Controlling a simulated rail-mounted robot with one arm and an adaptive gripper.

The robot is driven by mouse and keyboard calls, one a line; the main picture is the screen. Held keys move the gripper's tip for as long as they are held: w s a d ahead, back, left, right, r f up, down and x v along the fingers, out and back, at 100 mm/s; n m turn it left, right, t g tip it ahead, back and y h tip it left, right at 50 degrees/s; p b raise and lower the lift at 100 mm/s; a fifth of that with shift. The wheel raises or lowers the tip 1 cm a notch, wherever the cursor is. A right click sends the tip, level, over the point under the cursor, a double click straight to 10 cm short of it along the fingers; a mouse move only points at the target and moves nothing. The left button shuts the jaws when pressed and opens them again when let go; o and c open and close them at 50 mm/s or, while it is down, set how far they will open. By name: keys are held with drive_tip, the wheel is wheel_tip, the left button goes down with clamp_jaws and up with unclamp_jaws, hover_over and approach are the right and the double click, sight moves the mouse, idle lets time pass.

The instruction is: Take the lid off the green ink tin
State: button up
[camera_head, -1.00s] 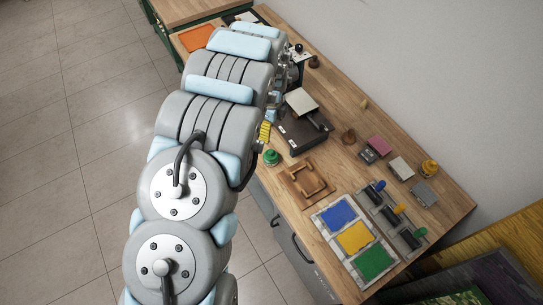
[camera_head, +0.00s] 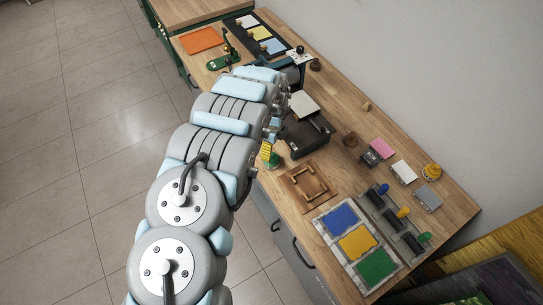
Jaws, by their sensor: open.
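The green ink tin (camera_head: 274,162) stands near the front edge of the workbench, left of a wooden frame. Only part of it shows. The jaws are open. Most of the gripper is hidden behind my arm, and I cannot tell whether it touches the lid or whether the lid lies between the fingers.
A wooden frame (camera_head: 291,197) lies right of the tin, and a dark press (camera_head: 306,140) stands behind it. A tray with blue, yellow and green pads (camera_head: 331,243) and rollers (camera_head: 391,218) lie at the right.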

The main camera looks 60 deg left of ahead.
sight(272, 155)
drive_tip(key=shift+f, duration=0.15)
drive_tip(key=shift+s+d+f+p, duration=0.15)
drive_tip(key=shift+f+p, duration=0.2)
drive_tip(key=shift+f, duration=0.3)
drive_tip(key=shift+d+f+p, duration=0.15)
drive_tip(key=shift+f+p, duration=0.15)
drive_tip(key=shift+f, duration=1.5)
drive_tip(key=c, duration=1.1)
